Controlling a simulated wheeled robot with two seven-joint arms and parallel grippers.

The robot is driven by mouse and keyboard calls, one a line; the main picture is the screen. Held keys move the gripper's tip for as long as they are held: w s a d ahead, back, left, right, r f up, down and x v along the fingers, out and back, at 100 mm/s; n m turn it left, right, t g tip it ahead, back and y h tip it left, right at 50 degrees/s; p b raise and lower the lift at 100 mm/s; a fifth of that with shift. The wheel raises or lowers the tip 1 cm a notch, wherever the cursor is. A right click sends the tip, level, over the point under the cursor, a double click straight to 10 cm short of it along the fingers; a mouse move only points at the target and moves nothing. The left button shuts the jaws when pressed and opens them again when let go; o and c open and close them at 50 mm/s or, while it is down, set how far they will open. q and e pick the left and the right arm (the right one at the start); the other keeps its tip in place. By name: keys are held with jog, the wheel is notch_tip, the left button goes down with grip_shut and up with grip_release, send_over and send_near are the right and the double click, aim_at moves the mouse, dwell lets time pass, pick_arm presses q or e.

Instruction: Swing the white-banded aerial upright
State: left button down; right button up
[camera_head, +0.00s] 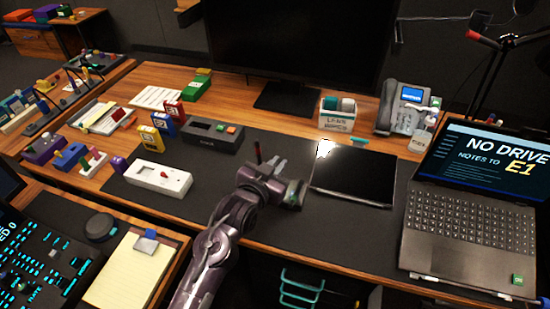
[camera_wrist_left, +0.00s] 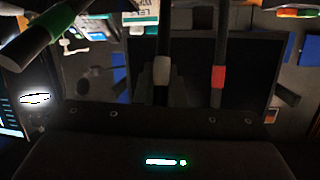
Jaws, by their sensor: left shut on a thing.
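The white-banded aerial, a dark rod with a pale band (camera_wrist_left: 162,70), runs up and down the picture in the middle of the left wrist view. My left gripper (camera_wrist_left: 160,92) is shut on it, with dark finger shapes on either side just below the band. A red-banded aerial (camera_wrist_left: 218,77) stands apart to its right, and a green-banded aerial (camera_wrist_left: 56,22) slants across the upper left. In the head view my left gripper (camera_head: 279,178) is over the dark mat, and the arm hides much of what it holds. I cannot tell the aerial's exact tilt there.
A flat black tablet (camera_head: 354,175) lies just right of the gripper. The laptop (camera_head: 465,222) stands further right. A white box with a red knob (camera_head: 160,177) and a dark box with buttons (camera_head: 211,135) sit to the left. The monitor (camera_head: 300,40) stands behind.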

pick_arm(q)
jog(key=shift+w+d+r+g+y+p, duration=0.25)
jog(key=shift+w+g+p, duration=0.35)
jog(key=shift+p, duration=0.7)
jog(key=shift+w+d+r+g+y+p, duration=0.15)
jog(key=shift+w+r+g+p, duration=0.3)
jog(key=shift+p, duration=0.85)
jog(key=shift+w+d+r+g+y+p, duration=0.25)
jog(key=shift+w+g+p, duration=0.4)
jog(key=shift+p, duration=0.65)
jog(key=shift+w+d+f+g+y+p, duration=0.1)
jog(key=shift+w+f+g+y+p, duration=0.2)
jog(key=shift+w+g+p, duration=0.45)
jog(key=shift+s+t, duration=0.1)
jog(key=shift+t, duration=0.15)
jog(key=c, duration=1.5)
grip_release()
jog(key=shift+f, duration=0.1)
jog(key=shift+s, duration=0.1)
jog(key=shift+b+v, duration=0.35)
jog(key=shift+v, duration=3.5)
